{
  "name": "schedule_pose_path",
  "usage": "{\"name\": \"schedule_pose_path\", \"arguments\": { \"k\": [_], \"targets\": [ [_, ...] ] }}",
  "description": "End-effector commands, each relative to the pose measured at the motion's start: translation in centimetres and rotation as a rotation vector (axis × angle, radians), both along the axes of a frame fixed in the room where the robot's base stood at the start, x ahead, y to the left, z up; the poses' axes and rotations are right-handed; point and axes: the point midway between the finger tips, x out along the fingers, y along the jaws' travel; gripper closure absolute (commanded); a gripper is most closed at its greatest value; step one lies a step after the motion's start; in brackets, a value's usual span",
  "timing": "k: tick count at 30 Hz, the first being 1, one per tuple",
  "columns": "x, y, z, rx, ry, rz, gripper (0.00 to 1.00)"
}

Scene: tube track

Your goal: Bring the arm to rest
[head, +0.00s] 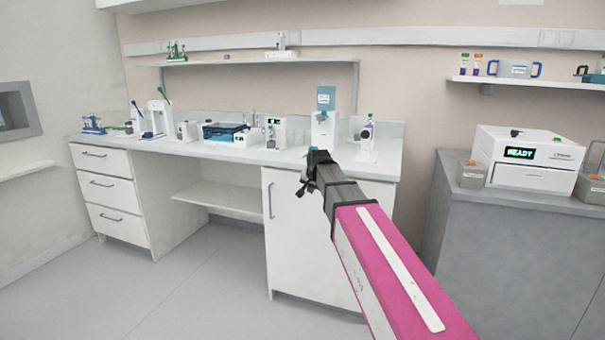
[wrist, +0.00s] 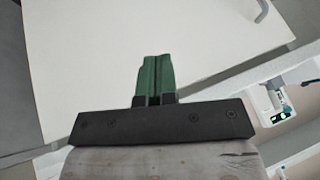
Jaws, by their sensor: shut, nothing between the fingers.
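My arm is stretched out forward in the head view, its pink link at the lower right and its dark end pointing at the bench. My gripper (head: 308,185) is in front of the white cabinet door, near the bench's front edge. In the wrist view my gripper (wrist: 155,62) shows two green fingers side by side, shut with nothing between them. The white cabinet door (wrist: 130,35) lies beyond the fingers, and its handle is at the top right. I cannot tell the exact gap between the fingers and the door.
The white bench (head: 235,152) carries several small instruments and a blue-topped dispenser (head: 325,105). A grey cabinet (head: 510,240) at the right holds a white machine (head: 525,160) reading READY. A wall shelf (head: 525,82) hangs above it. The floor (head: 190,290) at the left is clear.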

Motion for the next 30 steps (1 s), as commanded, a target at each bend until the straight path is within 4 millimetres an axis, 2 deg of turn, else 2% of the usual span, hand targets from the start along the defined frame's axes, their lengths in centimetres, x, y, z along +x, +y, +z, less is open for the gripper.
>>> {"name": "schedule_pose_path", "arguments": {
  "k": [1, 6, 11, 15, 21, 24, 27, 30],
  "targets": [
    [-1.8, -1.4, -2.5, -0.022, 0.033, 0.013, 1.0],
    [-6.5, -5.0, -9.6, -0.094, 0.139, 0.074, 1.0],
    [-11.5, -8.2, -15.5, -0.147, 0.239, 0.138, 1.0],
    [-16.3, -10.7, -20.0, -0.182, 0.328, 0.198, 1.0],
    [-23.2, -13.6, -25.1, -0.213, 0.449, 0.285, 1.0],
    [-25.8, -14.5, -26.7, -0.219, 0.492, 0.322, 1.0],
    [-27.4, -15.1, -27.7, -0.222, 0.519, 0.345, 1.0],
    [-28.1, -15.3, -28.1, -0.223, 0.533, 0.357, 1.0]
  ]
}}
